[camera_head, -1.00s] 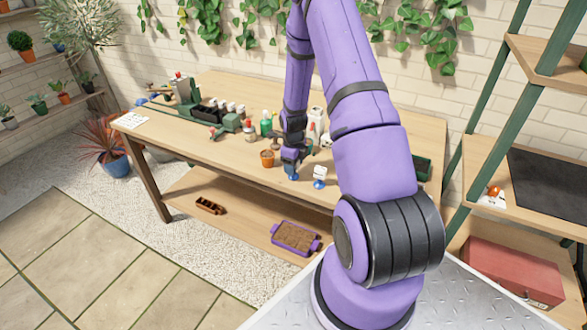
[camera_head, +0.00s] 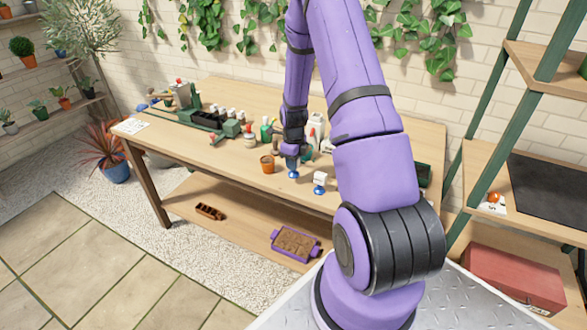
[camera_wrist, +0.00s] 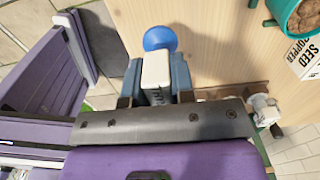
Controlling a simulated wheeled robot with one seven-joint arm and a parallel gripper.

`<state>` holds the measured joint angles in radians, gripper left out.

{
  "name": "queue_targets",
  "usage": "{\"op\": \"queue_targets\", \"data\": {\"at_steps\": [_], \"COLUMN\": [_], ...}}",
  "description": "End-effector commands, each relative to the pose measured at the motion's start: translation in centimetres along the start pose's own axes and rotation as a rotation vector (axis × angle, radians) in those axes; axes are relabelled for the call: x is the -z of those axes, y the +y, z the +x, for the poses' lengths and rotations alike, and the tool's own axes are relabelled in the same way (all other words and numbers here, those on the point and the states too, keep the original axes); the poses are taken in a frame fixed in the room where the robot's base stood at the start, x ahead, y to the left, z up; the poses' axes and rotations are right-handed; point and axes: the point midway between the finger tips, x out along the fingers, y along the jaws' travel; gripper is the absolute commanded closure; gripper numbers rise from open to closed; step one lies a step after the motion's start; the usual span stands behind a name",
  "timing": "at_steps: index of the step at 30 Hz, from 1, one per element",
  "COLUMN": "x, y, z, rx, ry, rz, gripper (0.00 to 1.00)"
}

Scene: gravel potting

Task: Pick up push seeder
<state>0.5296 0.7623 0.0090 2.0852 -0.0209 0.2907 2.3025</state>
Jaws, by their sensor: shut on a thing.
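The push seeder shows as a white block with a round blue end (camera_wrist: 160,38) in the wrist view. Its white body (camera_wrist: 156,68) sits between the two fingers of my gripper (camera_wrist: 155,80), which is shut on it. In the head view my gripper (camera_head: 293,158) is over the front half of the table, with the blue end (camera_head: 293,174) below it. The seeder appears slightly above the tabletop. Its upper part is hidden by the fingers.
A similar white block with a blue base (camera_head: 319,180) stands close on the right. A terracotta pot (camera_head: 267,163) is close on the left. Bare table (camera_head: 215,160) lies to the left.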

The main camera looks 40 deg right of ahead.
Motion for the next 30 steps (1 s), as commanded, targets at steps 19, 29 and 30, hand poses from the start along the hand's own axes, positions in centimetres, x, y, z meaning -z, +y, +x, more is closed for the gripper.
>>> {"op": "queue_targets", "data": {"at_steps": [19, 29, 30], "x": [11.3, 13.2, 13.3], "y": [7.6, 8.8, 8.9], "z": [-1.1, -1.3, -1.3], "rx": [-0.004, -0.002, -0.002], "ry": [0.003, 0.002, 0.002], "rz": [0.003, 0.001, 0.001], "gripper": [1.0, 1.0, 1.0]}}
